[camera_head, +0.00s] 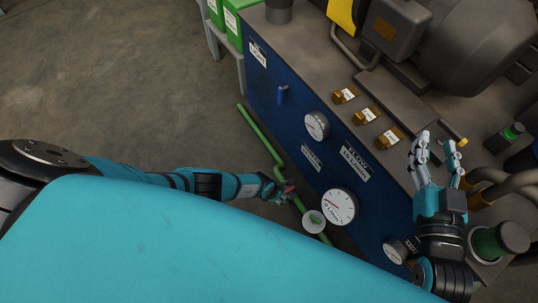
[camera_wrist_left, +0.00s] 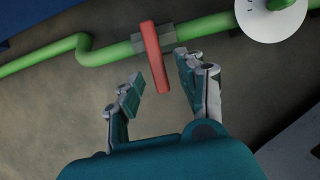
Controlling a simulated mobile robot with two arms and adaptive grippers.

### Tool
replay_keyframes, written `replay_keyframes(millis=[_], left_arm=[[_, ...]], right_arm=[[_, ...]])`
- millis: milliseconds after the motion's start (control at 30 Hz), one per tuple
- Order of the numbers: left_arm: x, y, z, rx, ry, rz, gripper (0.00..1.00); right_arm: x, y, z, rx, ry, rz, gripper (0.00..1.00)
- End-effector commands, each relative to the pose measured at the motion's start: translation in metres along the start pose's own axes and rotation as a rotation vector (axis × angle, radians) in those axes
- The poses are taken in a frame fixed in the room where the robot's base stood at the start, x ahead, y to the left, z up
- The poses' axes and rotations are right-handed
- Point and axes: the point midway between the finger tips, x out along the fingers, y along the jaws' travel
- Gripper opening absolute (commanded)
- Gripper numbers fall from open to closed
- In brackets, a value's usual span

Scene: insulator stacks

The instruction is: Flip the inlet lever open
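The inlet lever (camera_wrist_left: 155,60) is a red bar on a grey valve body on the green pipe (camera_wrist_left: 105,54). In the left wrist view it lies crosswise to the pipe. In the head view only a small red part of the lever (camera_head: 289,188) shows beside my left gripper (camera_head: 279,190). In the left wrist view my left gripper (camera_wrist_left: 160,78) is open, with a finger on each side of the lever's free end. I see gaps; contact cannot be made out. My right gripper (camera_head: 437,142) is open and empty over the machine's top edge.
The blue panel (camera_head: 290,140) carries gauges, including the L/min dial (camera_head: 339,207), and a blue handle (camera_head: 282,95). Brass blocks (camera_head: 367,115) stand on top. Floor left of the pipe is clear.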

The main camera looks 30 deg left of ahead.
Motion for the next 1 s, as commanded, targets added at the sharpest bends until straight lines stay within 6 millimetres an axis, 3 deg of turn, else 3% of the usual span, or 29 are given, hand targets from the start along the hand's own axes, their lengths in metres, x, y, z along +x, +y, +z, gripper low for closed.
replay_keyframes(millis=[467,500,800,1000], left_arm=[[-0.013,0.0,-0.002,0.007,0.001,-0.001,0.38],[-0.016,0.0,-0.016,0.0,0.008,-0.003,0.38],[-0.042,-0.001,-0.077,-0.004,0.004,-0.003,0.38],[-0.054,0.0,-0.103,-0.004,0.002,-0.001,0.38]], right_arm=[[0.0,0.0,0.0,0.0,0.0,0.0,0.38],[0.0,0.0,0.0,0.0,0.0,0.0,0.38],[0.0,0.0,0.0,0.0,0.0,0.0,0.38],[0.0,0.0,0.0,0.0,0.0,0.0,0.38]])
